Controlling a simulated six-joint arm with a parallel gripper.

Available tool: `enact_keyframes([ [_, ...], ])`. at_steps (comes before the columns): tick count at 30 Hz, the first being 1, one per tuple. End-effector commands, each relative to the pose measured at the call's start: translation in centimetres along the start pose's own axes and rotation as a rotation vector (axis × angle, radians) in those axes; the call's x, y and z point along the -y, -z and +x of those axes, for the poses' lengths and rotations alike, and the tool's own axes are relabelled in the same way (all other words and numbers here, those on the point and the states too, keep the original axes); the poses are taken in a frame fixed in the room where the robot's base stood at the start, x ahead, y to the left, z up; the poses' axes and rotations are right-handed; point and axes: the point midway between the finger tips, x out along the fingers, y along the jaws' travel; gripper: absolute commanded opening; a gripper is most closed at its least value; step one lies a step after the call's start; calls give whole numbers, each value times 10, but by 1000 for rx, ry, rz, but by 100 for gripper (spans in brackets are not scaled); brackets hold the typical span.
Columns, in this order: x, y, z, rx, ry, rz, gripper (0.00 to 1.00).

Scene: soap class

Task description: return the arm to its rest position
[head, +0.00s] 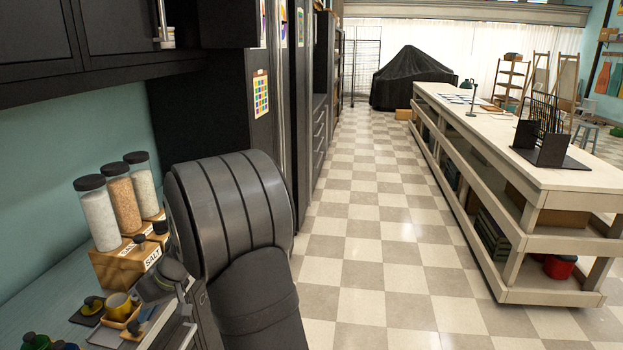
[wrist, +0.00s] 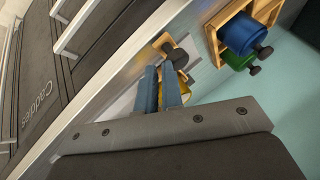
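My arm (head: 235,215) rises at the bottom centre of the head view, bent over the edge of the left counter. In the wrist view my gripper (wrist: 163,72) shows two blue fingers close together, pointing toward the counter. A yellow surface (wrist: 184,88) shows beside and between the fingers. A dark knob (wrist: 177,57) lies just past their tips. I cannot tell whether the fingers touch or hold anything. In the head view my arm hides most of the gripper.
On the left counter (head: 50,280) are a yellow cup (head: 119,307) in a wooden holder, a yellow lidded piece (head: 92,303) and tall jars (head: 98,215) on a wooden rack. Dark cabinets (head: 95,40) hang above. The chequered aisle (head: 375,230) is clear; a white island (head: 480,120) stands right.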

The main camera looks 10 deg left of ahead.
Motion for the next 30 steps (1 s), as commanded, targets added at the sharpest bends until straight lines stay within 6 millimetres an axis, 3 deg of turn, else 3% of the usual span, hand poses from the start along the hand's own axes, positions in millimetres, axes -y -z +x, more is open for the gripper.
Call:
enact_keyframes([
  [1, 4, 0, 1, 2, 9, -2, 30],
  [3, 5, 0, 1, 3, 11, -2, 40],
  [9, 12, 4, -2, 11, 4, -77, 34],
  [10, 14, 6, -4, 16, -3, -121, 37],
  [12, 20, 11, -9, 35, -27, -267, 100],
  [24, 68, 59, -71, 303, -225, -1506, 100],
  [30, 84, 76, -97, 440, -276, -1875, 100],
])
